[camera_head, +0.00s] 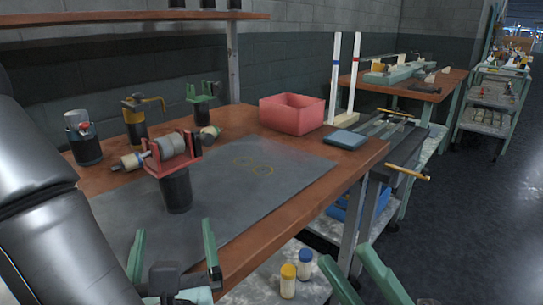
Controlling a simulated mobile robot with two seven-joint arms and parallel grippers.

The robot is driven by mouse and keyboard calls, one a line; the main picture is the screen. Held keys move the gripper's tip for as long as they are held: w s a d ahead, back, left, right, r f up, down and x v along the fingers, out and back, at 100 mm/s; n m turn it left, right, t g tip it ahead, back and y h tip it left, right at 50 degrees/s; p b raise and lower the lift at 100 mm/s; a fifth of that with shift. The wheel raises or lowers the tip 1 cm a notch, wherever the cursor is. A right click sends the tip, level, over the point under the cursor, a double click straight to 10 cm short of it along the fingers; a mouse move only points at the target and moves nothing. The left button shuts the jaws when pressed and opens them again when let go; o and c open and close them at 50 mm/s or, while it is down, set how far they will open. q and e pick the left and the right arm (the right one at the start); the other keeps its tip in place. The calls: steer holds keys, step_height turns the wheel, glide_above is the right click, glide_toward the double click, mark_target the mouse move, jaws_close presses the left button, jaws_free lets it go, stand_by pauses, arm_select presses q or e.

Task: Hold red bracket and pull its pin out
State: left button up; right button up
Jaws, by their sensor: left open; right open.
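The red bracket (182,165) stands on a black round post on the grey mat and carries grey rollers. A pin (130,161) runs through it, with a pale end sticking out at the left; a pale knob (209,132) shows at the right, and I cannot tell if it belongs to the pin. My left gripper (173,250) is open and empty, nearer to me and below the bracket in the picture. My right gripper (347,256) is open and empty at the lower right, beyond the table's front edge and far from the bracket.
A grey holder (84,140), a yellow clamp (135,118) and a green clamp (203,102) stand behind the bracket. A red bin (291,114) and a blue pad (346,140) lie right. The mat (250,190) is clear at right. Two capped bottles (288,282) stand below.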

mark_target(175, 195)
arm_select(q)
steer(key=shift+x, duration=2.7)
steer(key=shift+w+f, duration=0.2)
steer(key=shift+w, duration=0.35)
steer(key=shift+a+x, duration=0.2)
steer(key=shift+x, duration=2.9)
steer(key=shift+r, duration=0.15)
arm_select(e)
steer(key=w+a+r+m+g+h, duration=0.1)
steer(key=w+m, duration=0.4)
steer(key=m, duration=0.6)
steer(key=w+a+r+m+g+h, duration=0.2)
steer(key=w+a+m+g, duration=0.2)
steer(key=m, duration=0.7)
steer(key=w+a+r+m+g+h, duration=0.2)
steer(key=w+m, duration=0.6)
steer(key=m, duration=0.4)
steer(key=shift+w+a+r+g, duration=0.3)
steer(key=shift+a+g, duration=0.5)
steer(key=shift+g, duration=0.2)
arm_select(q)
steer(key=shift+s, duration=0.1)
jaws_close()
